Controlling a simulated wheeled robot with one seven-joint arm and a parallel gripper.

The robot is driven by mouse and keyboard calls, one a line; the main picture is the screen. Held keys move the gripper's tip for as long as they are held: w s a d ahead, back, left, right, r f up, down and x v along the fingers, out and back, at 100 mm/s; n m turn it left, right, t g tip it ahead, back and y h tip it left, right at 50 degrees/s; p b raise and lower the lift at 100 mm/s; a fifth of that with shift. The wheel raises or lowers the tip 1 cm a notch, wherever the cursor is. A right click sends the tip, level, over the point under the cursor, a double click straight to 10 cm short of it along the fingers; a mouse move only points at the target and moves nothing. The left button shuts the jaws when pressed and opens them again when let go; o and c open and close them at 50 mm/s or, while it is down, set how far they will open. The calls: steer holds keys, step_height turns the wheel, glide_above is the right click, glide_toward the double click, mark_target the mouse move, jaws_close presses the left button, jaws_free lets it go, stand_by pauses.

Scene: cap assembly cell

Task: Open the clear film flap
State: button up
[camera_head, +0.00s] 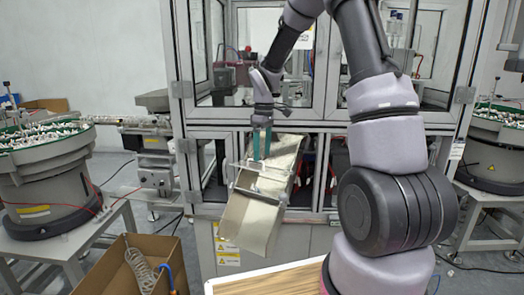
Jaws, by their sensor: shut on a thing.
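My gripper (262,143) points down in front of the machine cabinet, and its green fingers are shut on the clear film flap. The flap looks like a translucent, shiny sheet (273,182) with a pale bar across it. It slopes outward and down from the cabinet front, below the upper glass doors. A flat beige panel (245,222) hangs at the lower end of the sheet, tilted. The exact contact between the fingertips and the film is too small to make out.
The machine cabinet (316,127) with closed glass doors stands behind the flap. Round part feeders stand at left (45,170) and right (500,150). A cardboard box (125,248) with a coiled hose sits at lower left. A wooden tabletop (265,281) is in front.

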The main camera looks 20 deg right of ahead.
steer(key=shift+w+d, duration=0.15)
steer(key=shift+d, duration=0.15)
steer(key=shift+c, duration=0.2)
